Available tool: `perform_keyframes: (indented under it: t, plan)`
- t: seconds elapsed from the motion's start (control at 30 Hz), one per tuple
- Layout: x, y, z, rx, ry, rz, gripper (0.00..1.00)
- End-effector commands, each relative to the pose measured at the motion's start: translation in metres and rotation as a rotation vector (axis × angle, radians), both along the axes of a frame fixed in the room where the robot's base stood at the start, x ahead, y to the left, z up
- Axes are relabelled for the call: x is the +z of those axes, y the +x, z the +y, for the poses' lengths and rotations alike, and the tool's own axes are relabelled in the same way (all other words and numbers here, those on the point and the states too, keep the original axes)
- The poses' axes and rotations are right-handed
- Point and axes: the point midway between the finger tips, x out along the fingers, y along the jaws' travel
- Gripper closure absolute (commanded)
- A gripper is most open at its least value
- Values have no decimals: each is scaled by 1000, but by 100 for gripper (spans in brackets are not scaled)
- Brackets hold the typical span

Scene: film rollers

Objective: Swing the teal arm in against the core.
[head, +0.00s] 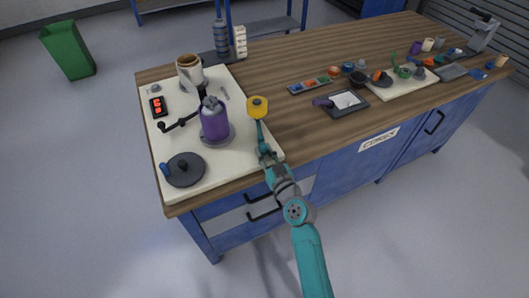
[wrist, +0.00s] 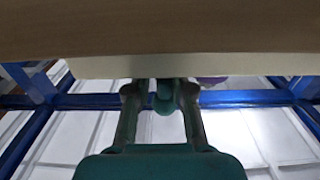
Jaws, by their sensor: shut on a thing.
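A purple core (head: 214,124) stands upright on a round grey base on the cream board (head: 178,192) in the head view. To its right, the teal arm (head: 261,133) carries a yellow roller (head: 257,106) at its far end. A visible gap separates the roller from the purple core. My gripper (head: 267,157) is at the near end of the teal arm, by the board's right edge, shut on it. In the wrist view, a teal piece (wrist: 165,98) sits between my fingers (wrist: 160,88). The exact contact is partly hidden.
A black crank-like arm (head: 180,122), a cream cup (head: 189,70), a red-lit display (head: 158,106) and a dark disc (head: 185,169) share the board. A framed tray (head: 346,103) lies to the right. The wooden bench between is mostly clear.

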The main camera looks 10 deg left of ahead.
Motion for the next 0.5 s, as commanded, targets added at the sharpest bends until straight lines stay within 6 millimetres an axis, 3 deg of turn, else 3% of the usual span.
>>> perform_keyframes:
  t: [0.5]
  plan:
    - [0, 3, -7, 191, 1, 1, 100]
